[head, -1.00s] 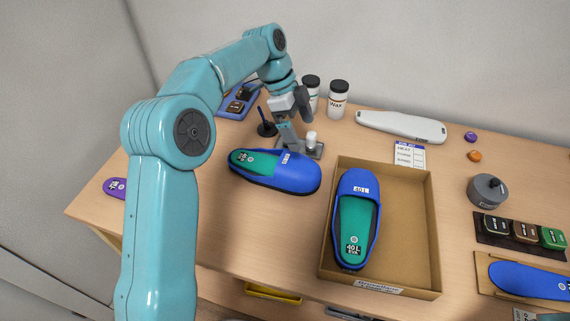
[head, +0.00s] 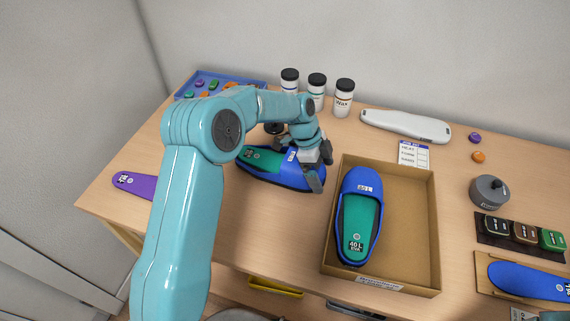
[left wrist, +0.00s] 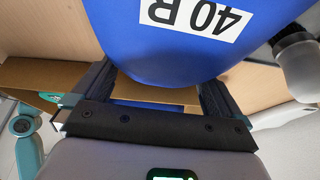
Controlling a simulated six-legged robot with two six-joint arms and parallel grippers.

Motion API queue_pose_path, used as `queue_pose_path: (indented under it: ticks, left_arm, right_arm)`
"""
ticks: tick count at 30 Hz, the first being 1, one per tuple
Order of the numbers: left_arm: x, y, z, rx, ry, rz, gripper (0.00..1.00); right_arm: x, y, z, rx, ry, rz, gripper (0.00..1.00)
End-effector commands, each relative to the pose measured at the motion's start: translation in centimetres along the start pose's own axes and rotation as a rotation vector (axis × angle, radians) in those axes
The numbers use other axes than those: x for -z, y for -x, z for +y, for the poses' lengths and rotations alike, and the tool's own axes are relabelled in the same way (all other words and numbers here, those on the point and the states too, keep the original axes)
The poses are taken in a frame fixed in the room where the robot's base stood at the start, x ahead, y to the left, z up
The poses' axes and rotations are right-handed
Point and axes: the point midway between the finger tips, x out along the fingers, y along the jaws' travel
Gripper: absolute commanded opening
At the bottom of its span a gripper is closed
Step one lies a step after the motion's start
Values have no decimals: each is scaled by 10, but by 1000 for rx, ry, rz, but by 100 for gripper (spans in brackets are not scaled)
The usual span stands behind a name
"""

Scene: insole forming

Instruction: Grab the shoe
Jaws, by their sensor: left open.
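A blue shoe with a green insole (head: 265,157) lies on the table left of the box, partly hidden by my left arm. In the left wrist view its blue toe (left wrist: 130,50) fills the top, with a "40 R" label. My left gripper (head: 318,181) is at the toe end of this shoe, its jaws apart. In the left wrist view the jaws (left wrist: 160,92) are on either side below the toe; I cannot tell whether they touch it. Another blue shoe, labelled 40 L (head: 359,215), lies in the cardboard box (head: 410,265). My right gripper is not in view.
White jars (head: 343,98) stand behind the shoe. A blue tray (head: 232,92) with small coloured pieces is at the back left. A purple insole (head: 135,184) lies at the left edge. A grey round pot (head: 489,191) stands right of the box.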

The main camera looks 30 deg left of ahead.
Motion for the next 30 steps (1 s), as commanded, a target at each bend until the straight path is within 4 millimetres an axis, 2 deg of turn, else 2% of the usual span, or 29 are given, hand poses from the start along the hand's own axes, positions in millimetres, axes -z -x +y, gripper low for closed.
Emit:
queue_pose_path:
  ticks: [3, 9, 10, 13, 14, 23, 26, 30]
  left_arm:
    - [0, -8, -1, 0, 0, 0, 100]
    - [0, -10, -1, 1, 0, 0, 100]
    - [0, -10, -1, 1, 0, 0, 94]
    - [0, -9, -1, 1, 0, 0, 61]
    - [0, -9, -1, 1, 0, 0, 55]
    - [1, -7, -1, 3, -1, 0, 54]
    - [3, -1, -2, 5, -1, 0, 54]
    - [11, 17, -2, 6, -3, 1, 54]
  right_arm:
    - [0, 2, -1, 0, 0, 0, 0]
    - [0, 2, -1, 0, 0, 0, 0]
    - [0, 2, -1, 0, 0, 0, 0]
    - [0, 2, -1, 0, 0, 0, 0]
    - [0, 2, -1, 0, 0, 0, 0]
    - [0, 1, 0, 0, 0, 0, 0]
    - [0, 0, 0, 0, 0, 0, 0]
    - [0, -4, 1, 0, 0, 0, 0]
